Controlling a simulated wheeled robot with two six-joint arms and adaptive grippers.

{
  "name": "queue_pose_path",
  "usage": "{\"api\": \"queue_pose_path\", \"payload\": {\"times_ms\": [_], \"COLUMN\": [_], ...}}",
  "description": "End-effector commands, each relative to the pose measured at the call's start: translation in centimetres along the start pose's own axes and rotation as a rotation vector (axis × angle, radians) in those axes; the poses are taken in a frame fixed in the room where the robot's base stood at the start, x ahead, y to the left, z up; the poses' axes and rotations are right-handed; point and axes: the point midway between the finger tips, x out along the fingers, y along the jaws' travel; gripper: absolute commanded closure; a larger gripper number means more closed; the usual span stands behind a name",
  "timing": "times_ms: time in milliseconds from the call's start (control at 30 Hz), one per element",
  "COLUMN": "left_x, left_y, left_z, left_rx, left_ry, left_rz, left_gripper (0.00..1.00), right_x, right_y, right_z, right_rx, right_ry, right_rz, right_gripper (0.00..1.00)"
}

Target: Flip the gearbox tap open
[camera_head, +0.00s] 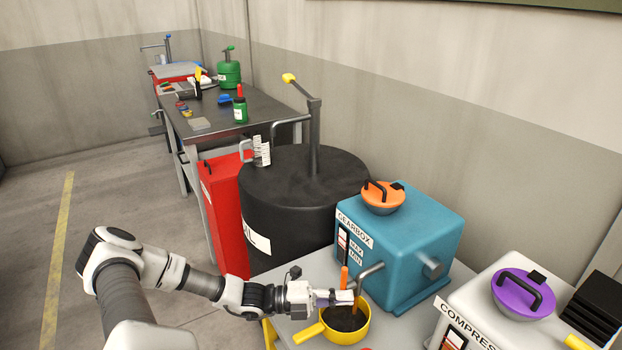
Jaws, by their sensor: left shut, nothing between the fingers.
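The teal gearbox (415,245), labelled GEARBOX with a MAX/MIN gauge, stands on a grey surface. A grey spout (371,271) sticks out of its front, with an upright orange lever (344,278) close by. My left gripper (348,297) is shut and empty, right at the spout's end and just below the lever. Whether it touches either is unclear. A yellow pan (325,335) with dark contents sits below the gripper. A thin brown streak (354,310) runs down from the spout area into the pan. My right gripper is out of view.
An orange-lidded funnel (384,196) sits on the gearbox. A white compressor (467,310) with a purple lid (522,294) stands at right. A large black drum (290,195) and red cabinet (226,215) stand behind my arm. Floor at left is clear.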

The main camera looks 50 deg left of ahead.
Motion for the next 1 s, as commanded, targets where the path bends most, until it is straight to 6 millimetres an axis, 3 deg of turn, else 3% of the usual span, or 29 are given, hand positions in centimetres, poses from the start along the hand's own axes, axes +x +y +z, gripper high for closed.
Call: {"api": "queue_pose_path", "payload": {"times_ms": [33, 100, 300, 400, 1000], "left_x": [-1.5, -3.3, -7.5, -8.7, -9.2], "left_y": [-1.1, -1.0, -0.8, -0.7, -0.5], "left_z": [0.0, 0.0, 0.1, 0.1, 0.1], "left_rx": [-0.002, -0.001, 0.001, 0.001, 0.002], "left_ry": [-0.002, -0.002, -0.002, -0.001, -0.001], "left_rz": [0.016, 0.015, 0.010, 0.008, 0.005], "left_gripper": [1.00, 1.00, 1.00, 1.00, 1.00], "right_x": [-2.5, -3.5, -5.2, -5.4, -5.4], "right_y": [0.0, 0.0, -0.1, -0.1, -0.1], "right_z": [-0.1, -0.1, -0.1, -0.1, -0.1], "right_rx": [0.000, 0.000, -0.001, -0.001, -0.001], "right_ry": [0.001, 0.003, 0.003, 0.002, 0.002], "right_rz": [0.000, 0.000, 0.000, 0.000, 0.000], "right_gripper": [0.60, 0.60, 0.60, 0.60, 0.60]}}
